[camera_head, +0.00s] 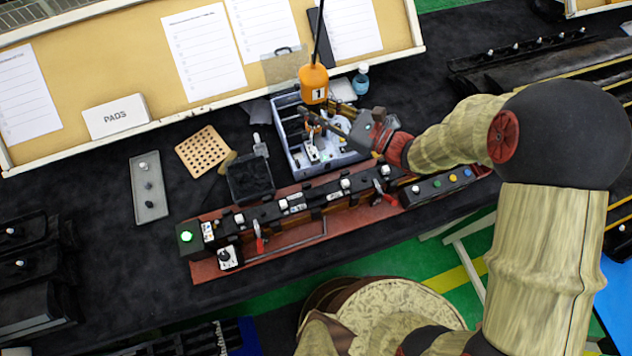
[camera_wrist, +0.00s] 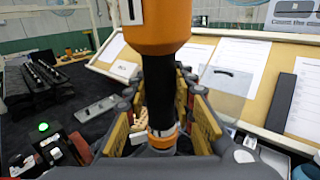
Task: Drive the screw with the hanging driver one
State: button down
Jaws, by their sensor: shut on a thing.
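The hanging driver (camera_head: 313,84), an orange body marked 1 on a dark cord, is above the blue-grey parts tray in the head view. Its orange body (camera_wrist: 158,25) and black lower part fill the middle of the wrist view, with an orange ring low down. My gripper (camera_head: 312,118) is shut on the driver's black part, just below the orange body. The gripper's yellow-padded fingers (camera_wrist: 162,112) stand on both sides of it. The long dark trim (camera_head: 315,198) with white clips lies in the red-based fixture. I cannot make out the screw or the driver's tip.
The parts tray (camera_head: 292,157) holds small parts and a white roll. A perforated tan block (camera_head: 203,151), a black bin (camera_head: 250,180), a grey plate (camera_head: 149,188) and a PADS box (camera_head: 115,117) stand left. A green lamp (camera_head: 187,237) glows at the fixture's left end. A paper-covered board runs behind.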

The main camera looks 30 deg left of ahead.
jog(key=shift+r, duration=0.6)
jog(key=shift+s+a, duration=0.1)
jog(key=shift+s, duration=0.15)
jog(key=s+a, duration=0.3)
jog(key=s, duration=2)
notch_tip(320, 180, down, 6)
jog(key=b, duration=0.5)
jog(key=shift+s+a+f, duration=0.15)
jog(key=shift+s, duration=0.1)
jog(key=shift+f+b, duration=0.4)
jog(key=shift+b, duration=0.15)
jog(key=shift+f, duration=0.3)
dwell(0.4)
